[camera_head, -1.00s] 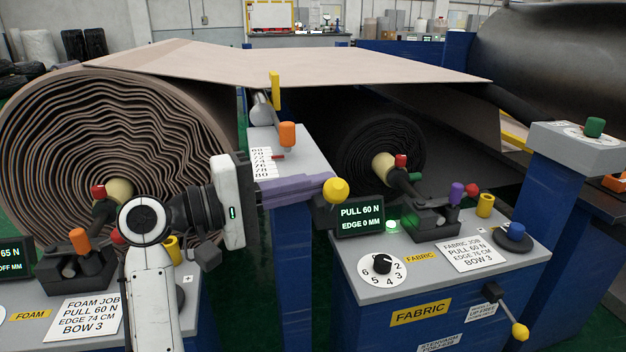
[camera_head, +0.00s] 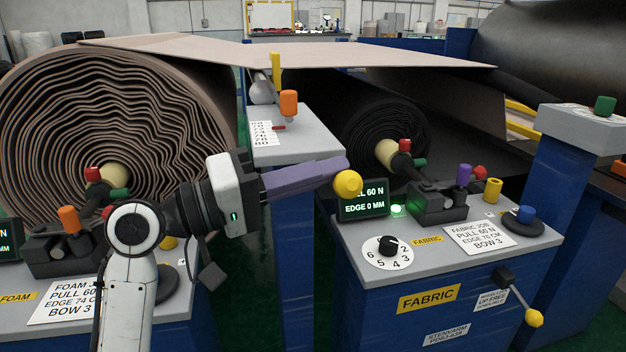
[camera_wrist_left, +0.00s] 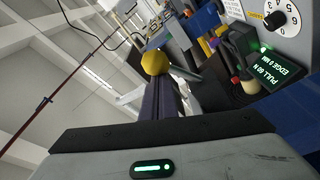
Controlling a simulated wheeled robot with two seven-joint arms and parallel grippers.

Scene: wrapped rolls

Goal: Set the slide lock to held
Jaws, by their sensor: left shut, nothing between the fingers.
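My left gripper (camera_head: 335,170), with long purple fingers, is shut and empty. A yellow ball (camera_head: 347,184) shows at its fingertips, overlapping the display; the ball also shows in the left wrist view (camera_wrist_left: 155,62). The gripper is up and left of the lever, well apart from it. My right gripper is not in view.
A blue post with an orange knob (camera_head: 289,103) stands behind my left gripper. Open floor lies left of the cabinet.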

